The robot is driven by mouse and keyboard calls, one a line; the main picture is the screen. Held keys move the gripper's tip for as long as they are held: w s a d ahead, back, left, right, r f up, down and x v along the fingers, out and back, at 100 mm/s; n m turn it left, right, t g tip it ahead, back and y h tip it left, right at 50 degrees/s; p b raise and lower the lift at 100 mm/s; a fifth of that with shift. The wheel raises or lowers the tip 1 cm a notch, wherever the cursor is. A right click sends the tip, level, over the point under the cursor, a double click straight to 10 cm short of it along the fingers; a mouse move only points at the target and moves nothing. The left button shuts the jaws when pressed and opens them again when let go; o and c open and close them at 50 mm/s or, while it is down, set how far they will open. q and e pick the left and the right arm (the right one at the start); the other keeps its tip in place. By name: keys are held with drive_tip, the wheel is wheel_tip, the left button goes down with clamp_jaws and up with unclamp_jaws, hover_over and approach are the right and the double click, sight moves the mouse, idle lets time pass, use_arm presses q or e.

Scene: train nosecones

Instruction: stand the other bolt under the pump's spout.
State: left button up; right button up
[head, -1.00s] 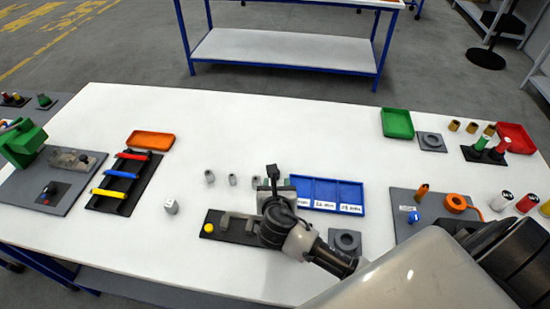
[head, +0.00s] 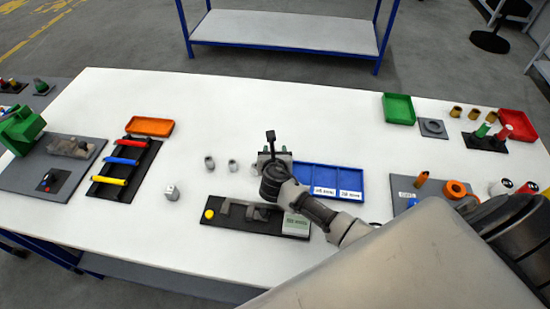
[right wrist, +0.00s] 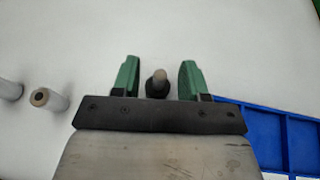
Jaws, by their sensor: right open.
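Two small grey cylinders, a left one (head: 209,162) and a right one (head: 233,165), stand mid-table in the head view. Two pale cylinders also show at the left of the right wrist view (right wrist: 48,98). Between the open green fingers of my right gripper (right wrist: 158,68) is a small peg (right wrist: 158,84) with a pale tip and dark lower part; the fingers do not touch it. I cannot tell for sure whether it is the bolt. In the head view my right gripper (head: 274,153) is left of the blue tray and hides what is beneath. I cannot pick out the pump's spout with certainty.
A black board (head: 238,227) with a yellow button lies in front of my gripper. A blue compartment tray (head: 332,180) is close on its right. A grey block (head: 172,192) and a black rack (head: 139,180) stand left. White table is clear behind.

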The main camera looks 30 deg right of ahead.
drive_tip(key=shift+w+d+f, duration=0.25)
drive_tip(key=shift+w, duration=0.2)
clamp_jaws()
